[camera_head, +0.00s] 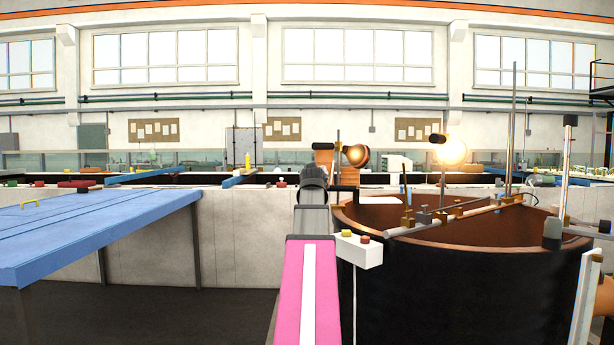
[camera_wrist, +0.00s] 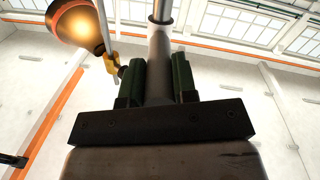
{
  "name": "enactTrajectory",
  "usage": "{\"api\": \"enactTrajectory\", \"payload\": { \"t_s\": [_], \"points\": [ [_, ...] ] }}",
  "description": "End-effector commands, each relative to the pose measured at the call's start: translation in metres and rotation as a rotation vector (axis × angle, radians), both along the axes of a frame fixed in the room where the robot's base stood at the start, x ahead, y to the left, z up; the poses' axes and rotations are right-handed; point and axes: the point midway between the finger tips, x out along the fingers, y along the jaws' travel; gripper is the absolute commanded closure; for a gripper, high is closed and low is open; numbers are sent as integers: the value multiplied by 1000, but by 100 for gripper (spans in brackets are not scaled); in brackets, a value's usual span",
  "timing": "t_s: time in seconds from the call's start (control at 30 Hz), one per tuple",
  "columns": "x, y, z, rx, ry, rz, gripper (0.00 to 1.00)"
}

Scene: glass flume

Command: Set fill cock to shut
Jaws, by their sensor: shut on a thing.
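In the wrist view my gripper (camera_wrist: 157,80) has its two dark green fingers closed on the sides of a grey cylindrical handle (camera_wrist: 160,55). The handle runs upward between the fingers toward the top edge. I take it to be the fill cock's handle; no valve body or marking shows, so its setting cannot be read. The fingers and the dark palm hide its lower end. In the head view my pink and grey arm reaches forward at the middle, left of the round tank (camera_head: 450,290), and I cannot make out the fingers there.
A lit copper lamp (camera_wrist: 75,22) with a brass clamp on a rod is close to the left finger. Rods and clamps (camera_head: 440,217) cross the tank's top. A white button box (camera_head: 359,250) is beside my arm. A blue table (camera_head: 100,232) stands at left.

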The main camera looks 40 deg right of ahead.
Motion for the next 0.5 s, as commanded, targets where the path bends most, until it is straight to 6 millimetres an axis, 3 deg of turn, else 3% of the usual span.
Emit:
{"api": "enactTrajectory", "payload": {
  "t_s": [0.47, 0.5],
  "points": [
    [-4, -3, -1, 2, 2, 0, 100],
    [-4, -3, -1, 2, 2, 0, 70]
  ]
}}
